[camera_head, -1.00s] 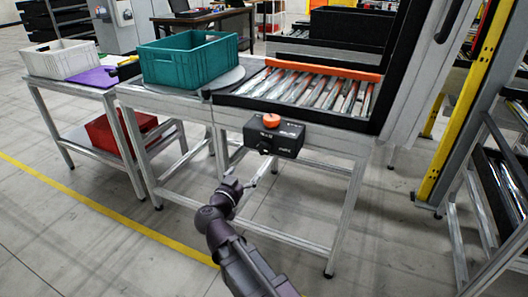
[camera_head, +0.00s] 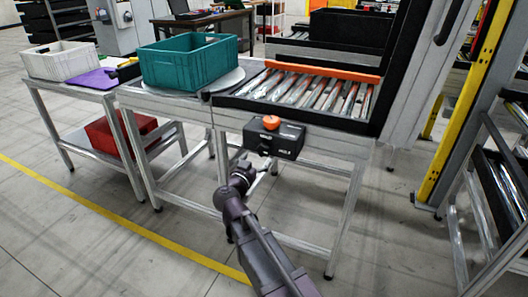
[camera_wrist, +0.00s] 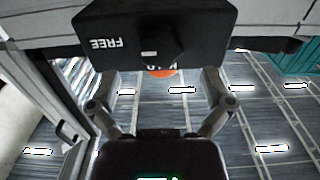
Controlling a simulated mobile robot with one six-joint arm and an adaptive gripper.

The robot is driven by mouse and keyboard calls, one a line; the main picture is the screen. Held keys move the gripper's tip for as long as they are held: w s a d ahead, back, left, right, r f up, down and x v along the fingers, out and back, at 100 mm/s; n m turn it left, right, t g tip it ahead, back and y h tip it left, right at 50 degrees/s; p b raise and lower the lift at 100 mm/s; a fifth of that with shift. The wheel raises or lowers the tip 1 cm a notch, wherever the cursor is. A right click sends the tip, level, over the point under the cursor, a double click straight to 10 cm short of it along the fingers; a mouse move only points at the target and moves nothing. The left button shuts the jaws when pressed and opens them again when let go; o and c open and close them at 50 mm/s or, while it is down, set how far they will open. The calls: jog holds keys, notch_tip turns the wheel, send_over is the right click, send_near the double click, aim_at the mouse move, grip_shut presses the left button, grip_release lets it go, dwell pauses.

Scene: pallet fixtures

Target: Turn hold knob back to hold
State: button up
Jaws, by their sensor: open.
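A black control box (camera_head: 275,138) is fixed to the front of the roller conveyor frame, with a round orange button (camera_head: 271,122) on top. A small black knob (camera_head: 264,152) sits on its front face. In the wrist view the box shows upside down, with the word FREE readable to the left of the black knob (camera_wrist: 160,43). Part of the orange button (camera_wrist: 163,73) shows there behind the knob. Which way the knob points is unclear. My gripper (camera_head: 264,166) is just below and in front of the box. In the wrist view my gripper (camera_wrist: 158,100) is open and empty, its fingers apart from the knob.
A teal crate (camera_head: 190,68) stands on a round plate left of the conveyor rollers (camera_head: 310,92). A grey crate (camera_head: 60,66) is on the left table, a red crate (camera_head: 118,132) on its lower shelf. A yellow-edged frame (camera_head: 465,100) stands at right. The floor in front is clear.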

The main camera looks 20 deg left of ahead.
aim_at(262, 152)
jog(key=shift+w+d, duration=0.2)
jog(key=shift+w, duration=2.5)
jog(key=c, duration=1.1)
